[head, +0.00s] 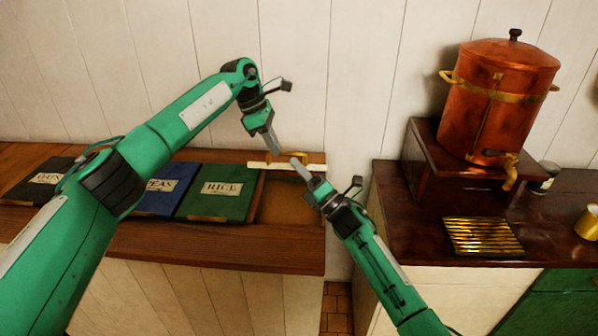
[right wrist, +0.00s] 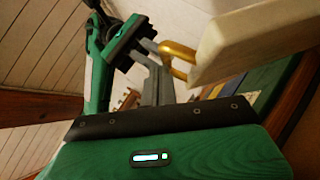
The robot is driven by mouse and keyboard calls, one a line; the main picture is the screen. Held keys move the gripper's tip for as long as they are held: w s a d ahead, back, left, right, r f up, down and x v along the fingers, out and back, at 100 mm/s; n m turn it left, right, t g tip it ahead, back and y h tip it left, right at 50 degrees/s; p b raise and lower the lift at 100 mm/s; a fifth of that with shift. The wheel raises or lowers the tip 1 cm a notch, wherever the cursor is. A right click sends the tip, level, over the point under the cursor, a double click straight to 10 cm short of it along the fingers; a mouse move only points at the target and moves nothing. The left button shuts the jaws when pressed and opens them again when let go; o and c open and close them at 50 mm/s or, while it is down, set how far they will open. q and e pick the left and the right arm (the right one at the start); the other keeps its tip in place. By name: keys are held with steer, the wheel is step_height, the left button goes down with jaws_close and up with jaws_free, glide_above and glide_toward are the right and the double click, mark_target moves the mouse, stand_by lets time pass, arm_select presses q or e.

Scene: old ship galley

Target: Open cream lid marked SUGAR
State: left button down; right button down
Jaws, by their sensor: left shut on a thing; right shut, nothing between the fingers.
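The cream lid (head: 262,165) is raised at the back of the rightmost bin in the head view, seen nearly edge-on. It also shows in the right wrist view (right wrist: 250,40), with a brass handle (right wrist: 177,50) on its face. No SUGAR lettering is visible. The bin's brown interior (head: 285,208) lies open below it. My left gripper (head: 275,150) is shut on the brass handle; its fingers also show in the right wrist view (right wrist: 160,82). My right gripper (head: 298,162) is shut and empty, its tip close in front of the lid and handle.
A green RICE lid (head: 218,190), a blue PEAS lid (head: 160,198) and a dark lid (head: 38,180) lie shut to the left. A copper urn (head: 500,100) stands on a wooden stand on the right counter, beside a brass drip grate (head: 482,237). A gap separates the counters.

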arm_select(q)
steer(key=shift+w+a+f, duration=0.1)
steer(key=shift+f, duration=0.2)
